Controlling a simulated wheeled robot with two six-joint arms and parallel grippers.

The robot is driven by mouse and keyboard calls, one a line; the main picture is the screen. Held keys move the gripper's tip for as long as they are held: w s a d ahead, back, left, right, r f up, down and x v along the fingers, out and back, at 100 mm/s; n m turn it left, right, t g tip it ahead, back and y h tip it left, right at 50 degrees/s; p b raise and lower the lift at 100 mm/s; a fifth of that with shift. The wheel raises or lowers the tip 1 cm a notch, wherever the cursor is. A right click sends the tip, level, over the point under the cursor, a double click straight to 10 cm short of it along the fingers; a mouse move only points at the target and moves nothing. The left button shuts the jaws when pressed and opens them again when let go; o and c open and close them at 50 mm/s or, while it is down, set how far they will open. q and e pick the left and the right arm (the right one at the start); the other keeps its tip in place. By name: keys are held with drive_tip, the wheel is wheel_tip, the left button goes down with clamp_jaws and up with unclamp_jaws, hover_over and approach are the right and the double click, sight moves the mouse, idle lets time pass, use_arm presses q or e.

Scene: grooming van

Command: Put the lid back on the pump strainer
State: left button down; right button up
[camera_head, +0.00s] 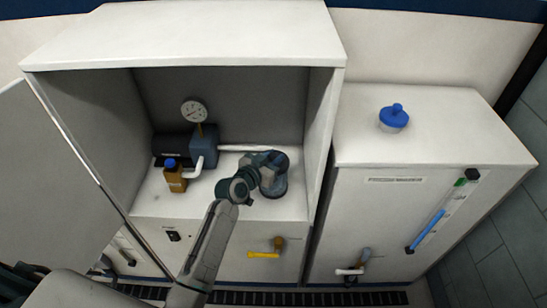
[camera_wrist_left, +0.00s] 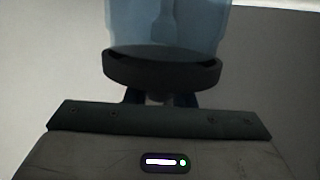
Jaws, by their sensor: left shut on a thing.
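The pump strainer (camera_head: 274,190) appears as a dark blue-grey round body on the floor of the open cabinet, to the right of the pump. My left gripper (camera_head: 265,170) reaches in from the front and is shut at the strainer, hiding part of it. In the left wrist view a translucent blue cylinder (camera_wrist_left: 165,22) with a dark collar (camera_wrist_left: 162,70) stands right in front of the gripper; the fingertips are mostly hidden behind it. A blue knobbed lid (camera_head: 394,117) with a pale translucent lower part sits on the white tank top at right. My right gripper is not in view.
The cabinet (camera_head: 190,45) has a roof and side walls around the strainer. Inside stand a pump block (camera_head: 203,143) with a gauge (camera_head: 194,111) and a brown bottle (camera_head: 175,180) with a blue cap. The white tank top (camera_head: 450,130) is clear around the lid.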

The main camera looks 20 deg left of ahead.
use_arm(q)
drive_tip(key=shift+f+b, duration=0.8)
drive_tip(key=shift+b, duration=0.1)
idle(0.9)
drive_tip(key=c, duration=1.1)
unclamp_jaws()
drive_tip(key=shift+c, duration=0.2)
